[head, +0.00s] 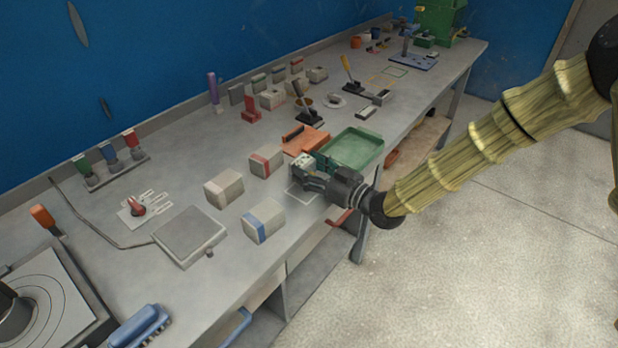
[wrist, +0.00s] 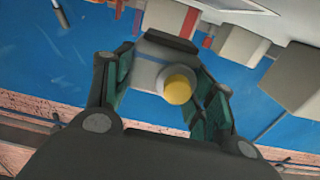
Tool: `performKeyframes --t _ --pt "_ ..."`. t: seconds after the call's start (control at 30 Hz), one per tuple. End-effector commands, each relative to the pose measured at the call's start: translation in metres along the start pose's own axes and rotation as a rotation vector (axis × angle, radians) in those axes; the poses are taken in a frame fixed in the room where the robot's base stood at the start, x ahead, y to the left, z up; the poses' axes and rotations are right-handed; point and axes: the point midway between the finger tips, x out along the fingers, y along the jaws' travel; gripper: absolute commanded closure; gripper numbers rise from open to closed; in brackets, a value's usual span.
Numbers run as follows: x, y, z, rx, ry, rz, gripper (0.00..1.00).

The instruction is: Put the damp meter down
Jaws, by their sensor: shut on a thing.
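The damp meter (head: 302,160) is a small pale grey body with dark parts, held at the tip of my gripper (head: 312,172). In the wrist view the meter (wrist: 150,76) shows a pale body, a dark top edge and a round yellow part facing the camera. The green-padded fingers of my gripper (wrist: 165,85) are shut on it from both sides. In the head view the gripper is above the bench near its front edge, beside an outlined square (head: 301,196) on the bench top. Whether the meter touches the bench cannot be told.
A green tray (head: 374,146) and an orange tray (head: 318,139) lie just behind the gripper. A red-banded block (head: 266,161), a plain block (head: 223,188) and a blue-banded block (head: 263,221) stand to its left. A grey plate (head: 188,234) lies farther left.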

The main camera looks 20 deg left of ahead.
Motion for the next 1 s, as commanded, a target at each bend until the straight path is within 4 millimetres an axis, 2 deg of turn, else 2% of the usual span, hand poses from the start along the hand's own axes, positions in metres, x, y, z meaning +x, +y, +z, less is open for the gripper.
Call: performKeyframes --t 0.3,0.73,0.77,0.87,1.0 --pt "0.001 -0.001 0.032 0.001 0.0 -0.001 0.85" --pt "0.001 -0.001 0.038 0.0 0.001 -0.001 0.85" --pt "0.001 -0.001 0.039 0.0 0.0 -0.001 0.43" --pt "0.001 -0.001 0.038 0.0 0.0 -0.001 0.25" --pt "0.001 -0.001 0.038 0.0 0.0 -0.001 0.23"
